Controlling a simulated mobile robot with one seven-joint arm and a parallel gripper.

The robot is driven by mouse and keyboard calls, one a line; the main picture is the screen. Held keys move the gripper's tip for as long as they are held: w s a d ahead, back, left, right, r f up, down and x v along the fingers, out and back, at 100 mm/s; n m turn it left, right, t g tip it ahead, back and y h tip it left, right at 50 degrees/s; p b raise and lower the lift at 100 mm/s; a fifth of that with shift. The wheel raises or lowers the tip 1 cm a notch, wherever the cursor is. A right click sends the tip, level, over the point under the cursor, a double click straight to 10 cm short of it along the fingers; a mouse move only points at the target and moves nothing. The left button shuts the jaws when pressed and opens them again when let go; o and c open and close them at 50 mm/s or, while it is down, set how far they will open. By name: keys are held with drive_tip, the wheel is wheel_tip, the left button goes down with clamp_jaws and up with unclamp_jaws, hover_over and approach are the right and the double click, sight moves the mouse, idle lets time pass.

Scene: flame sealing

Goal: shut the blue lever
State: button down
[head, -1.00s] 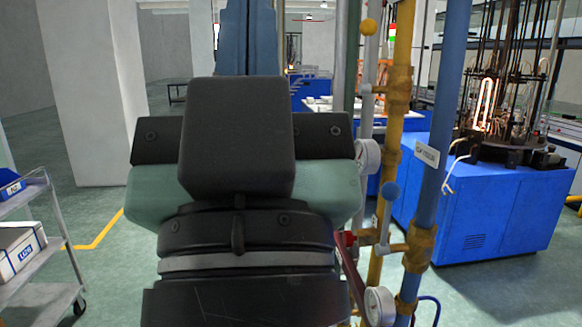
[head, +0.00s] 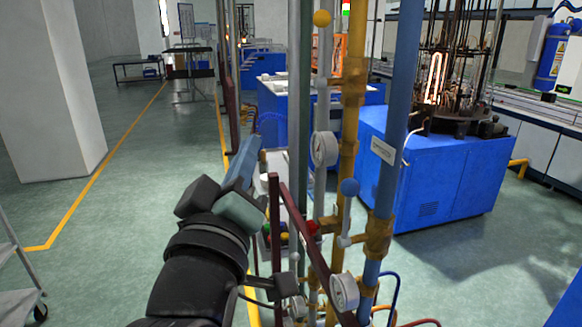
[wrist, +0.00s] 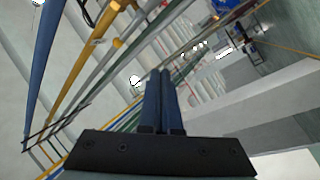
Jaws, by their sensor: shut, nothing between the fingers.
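The blue lever is a grey handle with a blue ball knob (head: 349,187) at its top. It stands nearly upright on the left of the blue pipe (head: 397,130), above a brass-coloured fitting. My gripper (head: 250,143) is in the lower left middle of the head view, left of the lever and apart from it. Its blue fingers also show in the wrist view (wrist: 160,74), shut together with nothing between them. The blue pipe (wrist: 45,70) is at the far left of the wrist view. I cannot make out the blue knob there.
A yellow pipe (head: 352,90) and a lever with a yellow knob (head: 322,18) stand close to the left of the blue pipe. White gauges (head: 323,148) (head: 344,292) stick out nearby. A dark red bar (head: 310,245) slants below. The floor at left is open.

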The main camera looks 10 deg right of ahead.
drive_tip(key=w+d+f+n+g+h+p, duration=0.1)
drive_tip(key=d+f+n+g+h, duration=0.3)
drive_tip(key=f, duration=0.5)
drive_tip(key=shift+f+n+g+h+p, duration=0.2)
drive_tip(key=shift+n+g+h+p, duration=0.2)
drive_tip(key=shift+g+h+p, duration=0.35)
drive_tip(key=shift+d, duration=0.1)
drive_tip(key=p, duration=0.6)
hover_over(347, 215)
drive_tip(key=w+a, duration=0.1)
drive_tip(key=a, duration=0.2)
drive_tip(key=shift+w+r, duration=0.1)
drive_tip(key=shift+r, duration=0.1)
drive_tip(key=shift+f+b, duration=0.2)
drive_tip(key=shift+b, duration=0.65)
